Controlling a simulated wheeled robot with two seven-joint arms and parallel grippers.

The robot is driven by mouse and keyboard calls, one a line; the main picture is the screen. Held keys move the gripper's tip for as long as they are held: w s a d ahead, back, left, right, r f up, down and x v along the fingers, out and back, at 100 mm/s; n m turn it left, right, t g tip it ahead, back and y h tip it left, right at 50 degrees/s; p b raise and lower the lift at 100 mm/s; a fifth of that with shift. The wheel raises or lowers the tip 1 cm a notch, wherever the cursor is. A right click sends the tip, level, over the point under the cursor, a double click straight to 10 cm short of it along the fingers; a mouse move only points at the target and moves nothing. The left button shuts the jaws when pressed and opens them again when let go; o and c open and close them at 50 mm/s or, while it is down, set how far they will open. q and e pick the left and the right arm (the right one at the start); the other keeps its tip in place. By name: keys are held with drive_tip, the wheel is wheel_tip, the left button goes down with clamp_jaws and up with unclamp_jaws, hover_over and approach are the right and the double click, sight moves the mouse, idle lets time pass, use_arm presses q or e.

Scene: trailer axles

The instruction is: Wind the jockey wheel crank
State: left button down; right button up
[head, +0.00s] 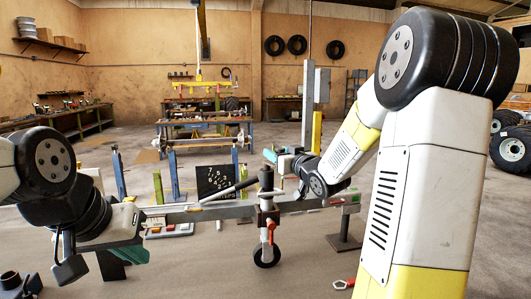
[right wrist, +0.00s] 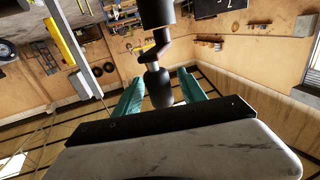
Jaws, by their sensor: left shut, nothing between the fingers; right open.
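The jockey wheel (head: 266,255) hangs below the grey trailer beam, under a dark upright tube (head: 266,181). A red clamp handle (head: 271,229) shows beside the tube. My right gripper (head: 270,155) is at the tube's top, coming from the right. In the right wrist view the black crank knob (right wrist: 160,88) lies between the open teal fingers (right wrist: 160,97), with visible gaps at its sides. The cranked arm (right wrist: 156,50) joins it to a dark cylinder (right wrist: 157,11). My left gripper (head: 137,254) is shut and empty, low at the left of the beam.
The grey beam (head: 220,211) runs across in front of me. A dark bar (head: 230,190) slants up from it towards the tube. A board with numbers (head: 213,180) stands behind. A red ring-ended tool (head: 343,284) lies at the lower right. Benches are further back.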

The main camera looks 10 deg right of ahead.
drive_tip(key=shift+x, duration=0.95)
clamp_jaws()
idle(0.7)
